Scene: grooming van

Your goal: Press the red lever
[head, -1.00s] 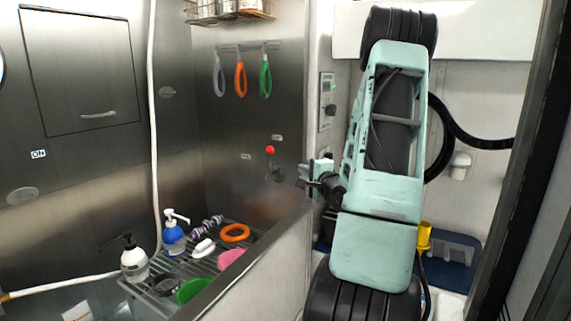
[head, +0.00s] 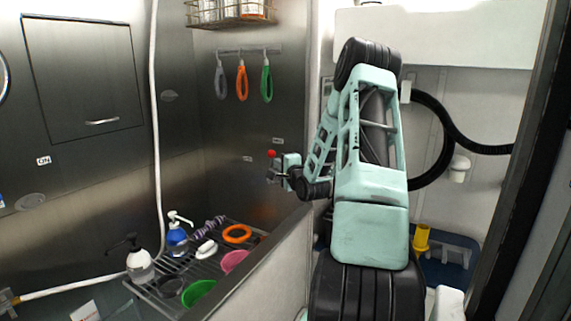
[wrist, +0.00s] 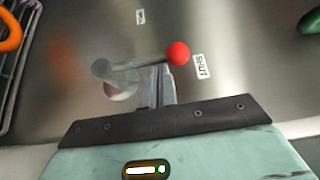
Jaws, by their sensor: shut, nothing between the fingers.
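The red lever is a grey metal arm with a red ball knob (head: 271,153) on the steel back wall. In the wrist view the red knob (wrist: 178,54) is at the right end of the lever arm, beside a label reading SHUT (wrist: 202,65). The lever's round pivot (wrist: 102,68) is to the left. My gripper (head: 275,172) is shut and empty, just below the knob in the head view. In the wrist view its fingers (wrist: 163,84) reach up close to the lever arm and knob. I cannot tell whether they touch.
A slatted rack (head: 148,290) below holds bottles, bowls and an orange ring (head: 237,233). Coloured loops hang from a rail (head: 247,50) above the lever. A tub wall edge (head: 255,258) runs below my arm. The wall around the lever is mostly clear.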

